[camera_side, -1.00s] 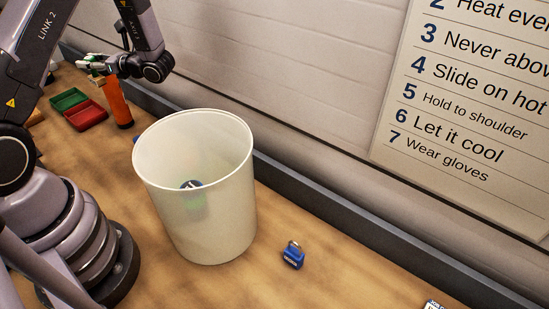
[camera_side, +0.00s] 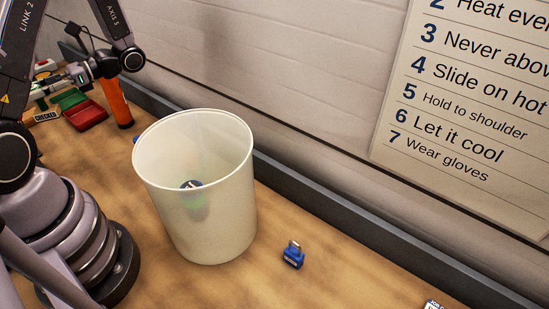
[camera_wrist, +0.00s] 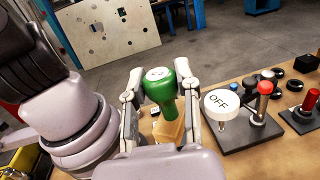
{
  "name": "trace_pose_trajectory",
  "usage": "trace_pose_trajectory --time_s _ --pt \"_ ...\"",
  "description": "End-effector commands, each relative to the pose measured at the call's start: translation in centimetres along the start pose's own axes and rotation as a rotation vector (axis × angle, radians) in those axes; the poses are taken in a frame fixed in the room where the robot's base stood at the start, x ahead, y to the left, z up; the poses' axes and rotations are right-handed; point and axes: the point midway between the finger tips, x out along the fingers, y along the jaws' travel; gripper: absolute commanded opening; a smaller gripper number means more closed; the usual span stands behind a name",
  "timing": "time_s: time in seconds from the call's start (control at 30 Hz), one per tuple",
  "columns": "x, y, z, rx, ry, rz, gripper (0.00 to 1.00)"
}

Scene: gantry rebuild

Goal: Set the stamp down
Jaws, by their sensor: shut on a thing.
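The stamp (camera_wrist: 159,88) has a green knob handle with a pale top marking. In the wrist view it stands between the two fingers of my gripper (camera_wrist: 158,95), which is shut on it. A tan block (camera_wrist: 168,132) shows right below the handle; I cannot tell whether it is the stamp's base or a separate thing. In the side view my gripper (camera_side: 50,84) is at the far left, low over the back of the bench, and the stamp in it is too small to make out clearly.
A green tray (camera_side: 68,97), a red tray (camera_side: 88,117) and an orange cylinder (camera_side: 116,103) are near my gripper. A CHECKER plate (camera_side: 46,116) lies left. A large white bin (camera_side: 215,225) stands mid-bench.

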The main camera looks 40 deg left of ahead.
Motion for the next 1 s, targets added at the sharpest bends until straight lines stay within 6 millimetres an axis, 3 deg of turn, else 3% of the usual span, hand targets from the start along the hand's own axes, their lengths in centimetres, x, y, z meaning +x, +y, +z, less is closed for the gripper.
trace_pose_trajectory --time_s 0.1,0.23,0.4,0.47,0.7,1.0 --pt "0.7 4.8 -0.2 0.001 -0.001 0.302 0.00" --pt "-0.5 9.8 -0.1 0.000 0.001 0.638 0.00" --pt "-4.4 14.4 0.7 0.002 0.002 1.080 0.00" --pt "-6.3 15.4 1.0 0.001 0.003 1.235 0.00" --pt "-13.2 15.7 2.3 0.003 0.004 1.737 0.00" --pt "-18.1 12.9 3.3 0.004 0.005 2.116 0.00"
